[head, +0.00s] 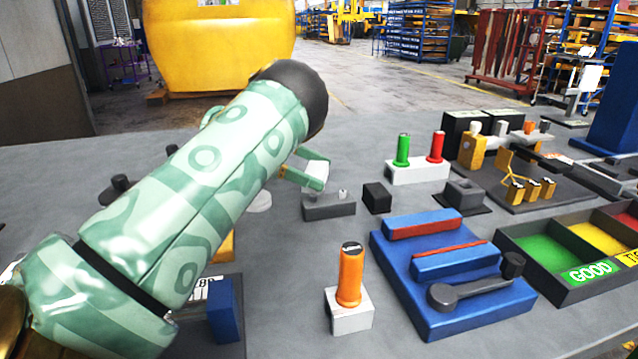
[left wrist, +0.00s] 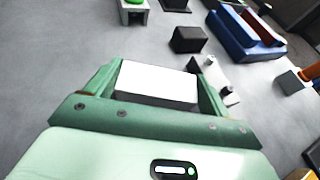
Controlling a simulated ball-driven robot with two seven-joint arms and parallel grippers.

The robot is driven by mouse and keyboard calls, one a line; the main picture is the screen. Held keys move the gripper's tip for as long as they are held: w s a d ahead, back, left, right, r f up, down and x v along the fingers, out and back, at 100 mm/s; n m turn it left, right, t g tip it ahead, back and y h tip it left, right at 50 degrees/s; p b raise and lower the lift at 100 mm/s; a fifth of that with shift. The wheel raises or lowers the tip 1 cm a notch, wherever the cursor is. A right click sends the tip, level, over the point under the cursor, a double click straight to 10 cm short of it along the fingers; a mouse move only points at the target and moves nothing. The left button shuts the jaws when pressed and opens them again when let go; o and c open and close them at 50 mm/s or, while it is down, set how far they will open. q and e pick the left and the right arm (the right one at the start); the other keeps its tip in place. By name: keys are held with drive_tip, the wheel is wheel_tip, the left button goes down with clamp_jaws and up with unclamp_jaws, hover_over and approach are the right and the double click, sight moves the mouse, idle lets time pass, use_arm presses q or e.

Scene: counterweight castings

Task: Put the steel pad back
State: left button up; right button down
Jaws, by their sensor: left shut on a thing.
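My left gripper (head: 312,172) is shut on a pale, bright rectangular block, which looks like the steel pad (left wrist: 157,84). In the left wrist view, the pad lies between the two green fingers of the left gripper (left wrist: 155,90). A grey block with a small metal pin (head: 328,208) stands on the table just below and right of the gripper. It shows right of the pad in the left wrist view (left wrist: 217,80); I cannot tell whether they touch. My right gripper is not in view.
A black cube (head: 377,198) stands right of the grey block. An orange-handled gauge in a white base (head: 349,300) and a blue fixture (head: 450,275) are nearer. A white stand (head: 417,171) holds green and red handles. A sorting tray (head: 560,292) is at right.

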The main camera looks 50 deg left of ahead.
use_arm(q)
drive_tip(key=shift+w+f, duration=0.2)
drive_tip(key=shift+f, duration=0.5)
drive_tip(key=shift+r, duration=0.1)
drive_tip(key=shift+s+r, duration=0.15)
drive_tip(key=o, duration=1.1)
drive_tip(key=shift+f, duration=0.2)
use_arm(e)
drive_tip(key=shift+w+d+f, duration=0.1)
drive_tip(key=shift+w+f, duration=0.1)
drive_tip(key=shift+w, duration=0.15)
use_arm(q)
drive_tip(key=shift+r, duration=0.25)
drive_tip(key=p+v, duration=0.4)
drive_tip(key=v, duration=0.7)
drive_tip(key=shift+s+r+p, duration=0.1)
drive_tip(key=shift+r+p, duration=0.05)
drive_tip(key=shift+p, duration=0.2)
drive_tip(key=shift+s+a, duration=0.2)
drive_tip(key=shift+a, duration=0.1)
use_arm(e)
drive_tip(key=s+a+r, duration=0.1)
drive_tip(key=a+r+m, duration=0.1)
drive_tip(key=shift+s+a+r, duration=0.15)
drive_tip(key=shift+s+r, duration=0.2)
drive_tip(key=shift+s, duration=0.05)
